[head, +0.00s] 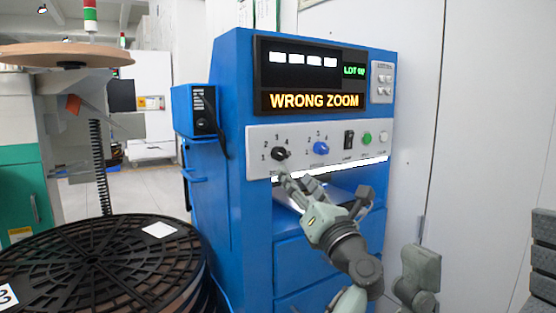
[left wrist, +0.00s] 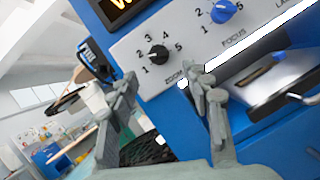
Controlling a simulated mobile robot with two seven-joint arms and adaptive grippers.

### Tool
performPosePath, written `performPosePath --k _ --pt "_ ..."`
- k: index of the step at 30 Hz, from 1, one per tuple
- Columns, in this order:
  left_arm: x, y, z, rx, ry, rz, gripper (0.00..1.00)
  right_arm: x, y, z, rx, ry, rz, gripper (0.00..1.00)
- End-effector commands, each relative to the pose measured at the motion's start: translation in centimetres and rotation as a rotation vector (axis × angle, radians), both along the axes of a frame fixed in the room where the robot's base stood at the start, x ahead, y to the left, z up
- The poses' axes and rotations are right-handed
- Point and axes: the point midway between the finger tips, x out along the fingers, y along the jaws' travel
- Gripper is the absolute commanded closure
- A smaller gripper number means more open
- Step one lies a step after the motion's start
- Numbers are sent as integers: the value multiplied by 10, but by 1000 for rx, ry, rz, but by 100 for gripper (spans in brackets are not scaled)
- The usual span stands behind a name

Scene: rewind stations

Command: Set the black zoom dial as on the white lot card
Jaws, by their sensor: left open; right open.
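The black zoom dial (head: 279,154) is at the left of the light control panel, with numbers around it. It also shows in the left wrist view (left wrist: 157,56), with numbers 1 to 5; I cannot tell surely which its mark faces. My left gripper (head: 324,190) is open and empty, in front of and below the panel. In the left wrist view its fingers (left wrist: 163,88) are spread below the dial, apart from it. A white card (head: 159,230) lies on the black reel; its writing is unreadable.
The blue focus dial (head: 321,148) sits right of the zoom dial. Beyond it are a black switch (head: 349,140) and a green button (head: 367,139). The screen (head: 315,101) reads WRONG ZOOM. The black reel (head: 85,262) stands left of the blue cabinet (head: 228,175).

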Motion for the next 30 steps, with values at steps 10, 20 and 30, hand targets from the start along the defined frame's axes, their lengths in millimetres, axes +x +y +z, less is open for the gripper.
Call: performPosePath --k 10,20,30 --pt "42 21 19 1 -3 2 51 1 1 -1 -11 -12 0 0" --pt "63 32 27 0 -1 1 51 1 2 1 -17 -20 -1 0" --pt "63 32 27 -1 0 0 68 1 2 1 -17 -21 -2 0"
